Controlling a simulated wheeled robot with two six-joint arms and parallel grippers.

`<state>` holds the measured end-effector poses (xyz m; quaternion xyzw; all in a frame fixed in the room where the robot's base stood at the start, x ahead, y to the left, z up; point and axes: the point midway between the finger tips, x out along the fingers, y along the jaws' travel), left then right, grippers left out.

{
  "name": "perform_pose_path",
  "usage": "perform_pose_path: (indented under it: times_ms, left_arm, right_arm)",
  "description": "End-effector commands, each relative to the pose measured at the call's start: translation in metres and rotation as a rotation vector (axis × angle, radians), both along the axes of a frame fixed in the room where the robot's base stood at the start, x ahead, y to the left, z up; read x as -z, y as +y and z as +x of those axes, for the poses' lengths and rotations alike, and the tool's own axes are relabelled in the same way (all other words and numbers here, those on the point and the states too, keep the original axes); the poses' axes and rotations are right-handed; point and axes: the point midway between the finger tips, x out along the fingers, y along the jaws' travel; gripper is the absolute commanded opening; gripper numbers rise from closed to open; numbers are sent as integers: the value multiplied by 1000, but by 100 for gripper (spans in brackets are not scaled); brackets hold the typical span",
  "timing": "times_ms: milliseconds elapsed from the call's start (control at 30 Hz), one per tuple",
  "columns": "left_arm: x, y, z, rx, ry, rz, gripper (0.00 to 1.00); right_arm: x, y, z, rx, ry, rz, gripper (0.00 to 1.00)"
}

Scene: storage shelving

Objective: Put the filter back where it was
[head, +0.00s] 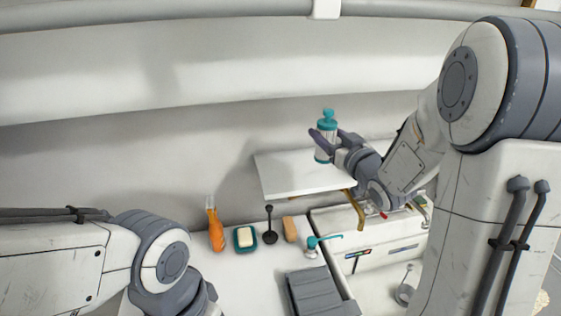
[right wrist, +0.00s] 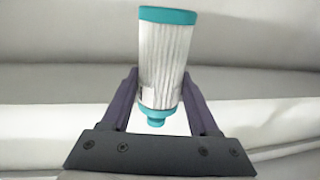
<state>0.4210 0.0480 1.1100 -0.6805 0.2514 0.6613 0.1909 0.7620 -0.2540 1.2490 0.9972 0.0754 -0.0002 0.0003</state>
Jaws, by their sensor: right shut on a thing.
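The filter (head: 325,135) is a white pleated cylinder with teal ends and a small teal knob on one end. My right gripper (head: 331,142) is shut on it and holds it upright or nearly so, near the white wall shelf (head: 285,178). In the head view the filter overlaps the shelf's far edge, and I see no clear contact with the shelf. In the right wrist view the filter (right wrist: 165,60) sits between the two fingers (right wrist: 160,100), knob end toward the palm. My left arm shows at the lower left, but its gripper is out of view.
The shelf top is bare where visible, on gold brackets (head: 357,208). Below on the counter stand an orange bottle (head: 216,232), a teal soap dish (head: 236,247), a black plunger-like tool (head: 270,236), a tan block (head: 290,229) and a teal tap-like item (head: 312,244).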

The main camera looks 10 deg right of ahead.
Motion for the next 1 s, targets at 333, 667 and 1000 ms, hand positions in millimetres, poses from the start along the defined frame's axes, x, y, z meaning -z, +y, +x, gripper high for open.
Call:
perform_pose_path:
  times_ms: [333, 667, 1000]
  left_arm:
    - [-18, 0, 0, -1, 0, 0, 50]
    - [-30, 0, 0, -1, 0, 0, 50]
    - [-43, 0, 0, -2, 0, 0, 50]
  right_arm:
    - [38, 53, 48, -12, 6, 2, 0]
    - [66, 84, 80, -5, 0, 1, 0]
    - [103, 83, 81, -2, 2, 1, 0]
